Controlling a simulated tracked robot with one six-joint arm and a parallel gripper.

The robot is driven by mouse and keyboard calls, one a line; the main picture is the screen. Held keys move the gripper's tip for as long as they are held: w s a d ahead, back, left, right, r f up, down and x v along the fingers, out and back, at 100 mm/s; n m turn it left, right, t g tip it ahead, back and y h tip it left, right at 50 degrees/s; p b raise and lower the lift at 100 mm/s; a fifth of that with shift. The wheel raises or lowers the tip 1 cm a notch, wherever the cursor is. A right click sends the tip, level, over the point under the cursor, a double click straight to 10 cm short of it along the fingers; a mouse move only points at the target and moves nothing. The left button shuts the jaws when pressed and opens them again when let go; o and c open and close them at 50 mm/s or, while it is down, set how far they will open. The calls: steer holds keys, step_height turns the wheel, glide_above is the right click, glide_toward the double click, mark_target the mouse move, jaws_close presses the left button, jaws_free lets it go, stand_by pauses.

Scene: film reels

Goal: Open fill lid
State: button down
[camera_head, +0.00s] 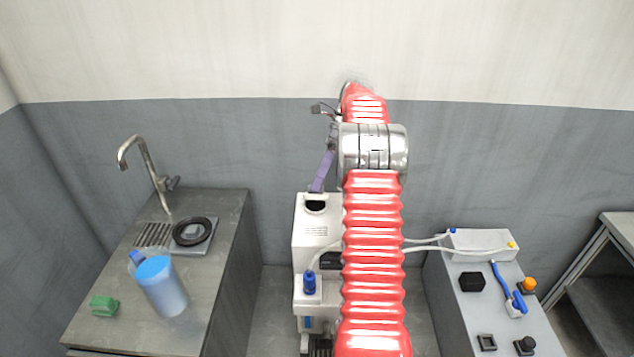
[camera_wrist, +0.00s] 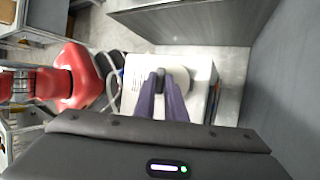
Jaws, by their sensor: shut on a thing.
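The white machine (camera_head: 310,235) stands in the middle, partly hidden by my red arm. A dark round fill opening (camera_head: 316,207) shows in its top. My gripper (camera_head: 315,189) reaches down to the far edge of this opening with its purple fingers. In the wrist view, my gripper's fingers (camera_wrist: 160,76) are close together over the white machine top (camera_wrist: 134,98). They are shut on a small dark part between their tips, which seems to be the fill lid (camera_wrist: 160,71). Most of the lid is hidden, and its exact angle cannot be told.
A grey counter (camera_head: 225,235) at the left has a tap (camera_head: 146,170), a blue-topped jug (camera_head: 162,288), a green block (camera_head: 104,306) and a black ring (camera_head: 192,231). A control bench (camera_head: 455,300) with buttons stands at the right. White hoses (camera_head: 425,243) run behind my arm.

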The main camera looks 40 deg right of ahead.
steer(key=c, duration=1.8)
jaws_free()
